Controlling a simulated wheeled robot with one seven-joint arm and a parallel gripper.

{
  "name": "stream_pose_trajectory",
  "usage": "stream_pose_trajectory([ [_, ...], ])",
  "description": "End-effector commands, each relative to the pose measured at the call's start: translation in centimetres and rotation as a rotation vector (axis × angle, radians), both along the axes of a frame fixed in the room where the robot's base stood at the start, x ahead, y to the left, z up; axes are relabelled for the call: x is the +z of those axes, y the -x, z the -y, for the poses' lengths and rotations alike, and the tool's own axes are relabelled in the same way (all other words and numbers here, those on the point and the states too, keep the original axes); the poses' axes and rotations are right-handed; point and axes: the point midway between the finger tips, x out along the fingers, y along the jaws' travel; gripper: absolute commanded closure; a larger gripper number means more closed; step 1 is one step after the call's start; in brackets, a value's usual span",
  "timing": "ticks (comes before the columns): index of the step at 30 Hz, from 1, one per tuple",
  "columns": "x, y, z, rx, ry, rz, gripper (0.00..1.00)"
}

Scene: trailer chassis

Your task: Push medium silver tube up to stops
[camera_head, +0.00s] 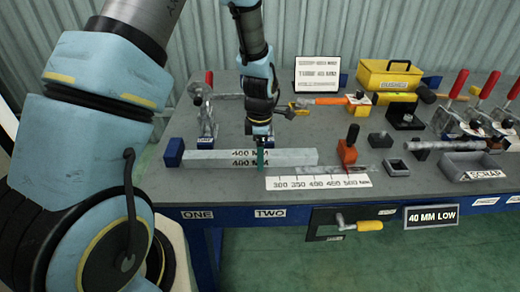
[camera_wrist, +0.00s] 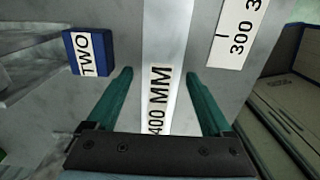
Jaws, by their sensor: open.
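A silver tube (camera_head: 215,159) marked 400 MM lies lengthwise on the grey workbench. My gripper (camera_head: 262,158) points down over it, right of its middle. In the wrist view the open teal fingers (camera_wrist: 165,100) stand either side of the tube (camera_wrist: 168,40), with gaps between finger and tube. A blue block (camera_head: 174,152) stands by the tube's left end. The wrist view shows a blue block (camera_wrist: 89,52) labelled TWO, apart from the tube's left side.
A white length scale (camera_head: 318,182) lies in front, with an orange stop (camera_head: 347,151) behind it. A toggle clamp (camera_head: 207,115) stands behind the tube's left part. A grey SCRAP tray (camera_head: 470,165), a yellow toolbox (camera_head: 390,75) and red-handled clamps (camera_head: 490,85) are at right.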

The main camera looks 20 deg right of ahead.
Motion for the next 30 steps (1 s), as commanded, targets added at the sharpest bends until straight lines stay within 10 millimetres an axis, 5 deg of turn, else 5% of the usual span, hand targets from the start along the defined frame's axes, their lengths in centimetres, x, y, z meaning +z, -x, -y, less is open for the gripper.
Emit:
stream_pose_trajectory([
  [4, 0.00, 0.00, 0.00, 0.000, 0.000, 0.000, 0.15],
  [26, 0.02, 0.02, -0.01, 0.000, 0.000, -0.001, 0.97],
  [30, 0.03, 0.02, -0.01, 0.000, 0.000, -0.001, 1.00],
])
